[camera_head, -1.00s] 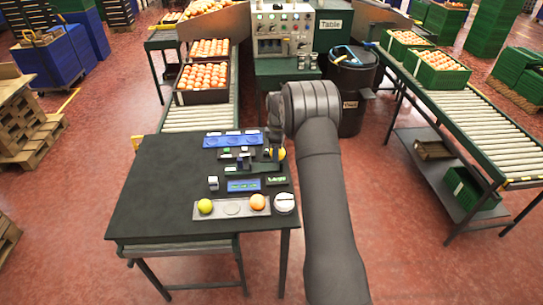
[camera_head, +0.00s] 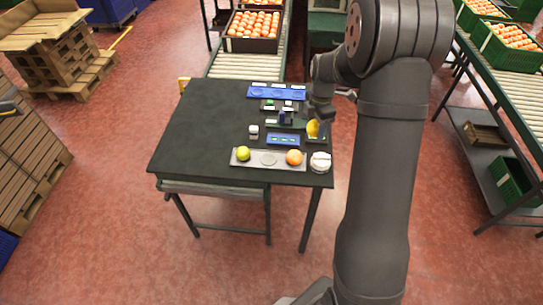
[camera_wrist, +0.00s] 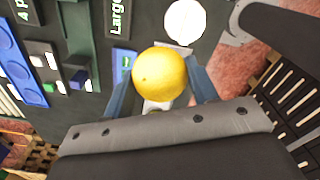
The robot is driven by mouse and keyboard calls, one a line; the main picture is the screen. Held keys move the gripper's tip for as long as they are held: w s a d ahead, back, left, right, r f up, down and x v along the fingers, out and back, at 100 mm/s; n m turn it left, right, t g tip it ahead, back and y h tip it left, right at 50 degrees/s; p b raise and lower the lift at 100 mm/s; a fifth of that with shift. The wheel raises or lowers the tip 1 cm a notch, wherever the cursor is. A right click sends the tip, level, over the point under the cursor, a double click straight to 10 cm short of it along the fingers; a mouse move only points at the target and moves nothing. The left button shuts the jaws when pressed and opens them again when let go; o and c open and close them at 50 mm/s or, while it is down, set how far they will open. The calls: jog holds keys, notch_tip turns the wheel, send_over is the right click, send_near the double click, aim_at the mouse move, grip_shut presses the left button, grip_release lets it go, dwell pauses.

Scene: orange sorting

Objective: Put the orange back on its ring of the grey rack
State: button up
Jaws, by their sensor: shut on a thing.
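My gripper (camera_head: 317,116) is shut on a yellow-orange fruit (camera_head: 313,129), at the right edge of the dark table. In the wrist view the orange (camera_wrist: 160,75) sits between two blue-grey fingers. The grey rack (camera_head: 285,167) lies along the table's front edge. A yellow-green fruit (camera_head: 243,154) is on its left ring and an orange fruit (camera_head: 294,157) on its right ring. Its middle ring (camera_head: 268,159) is empty. The held orange is behind the rack's right end and apart from it.
A round white-topped object (camera_head: 320,161) stands just right of the rack. A blue plate (camera_head: 283,139) lies behind the rack, and a small white-topped block (camera_head: 253,131) stands to its left. A blue tray (camera_head: 275,91) is at the back. The table's left half is clear.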

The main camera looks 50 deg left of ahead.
jog(key=s+d+n, duration=0.1)
jog(key=s+n, duration=0.3)
jog(key=s, duration=0.3)
jog(key=s+a+f, duration=0.2)
jog(key=a, duration=0.1)
jog(key=s+a+f, duration=0.2)
jog(key=a, duration=0.1)
jog(key=s+a+f, duration=0.2)
jog(key=a+f, duration=0.1)
jog(key=shift+a+f, duration=0.1)
jog(key=shift+f, duration=2)
jog(key=shift+f, duration=0.1)
jog(key=o, duration=1.1)
jog(key=shift+c, duration=0.2)
